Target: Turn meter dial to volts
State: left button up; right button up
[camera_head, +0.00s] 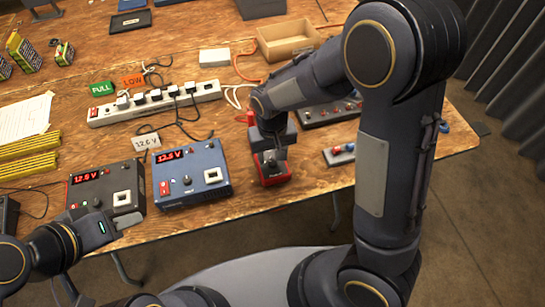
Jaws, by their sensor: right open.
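A small red-cased box with a dark face, seemingly the meter (274,176), sits near the front edge of the table, right of the blue charger. Its dial is too small and too covered to read. My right gripper (272,152) is directly over the meter, pointing down and open; I cannot tell whether its fingers touch the dial. My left gripper (122,224) is at the lower left, by the front edge of the grey charger and apart from the meter. Its jaws are too unclear to judge.
The blue charger (208,172) and grey charger (104,191) stand left of the meter with lit red displays. A white power strip (155,104) with cables lies behind. Terminal panels (330,111) are at the right, partly behind my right arm. A wooden tray (288,40) is at the back.

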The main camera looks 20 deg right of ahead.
aim_at(273, 163)
jog(key=shift+f, duration=1.15)
jog(key=shift+c, duration=0.3)
jog(key=c, duration=0.9)
jog(key=shift+c, duration=0.2)
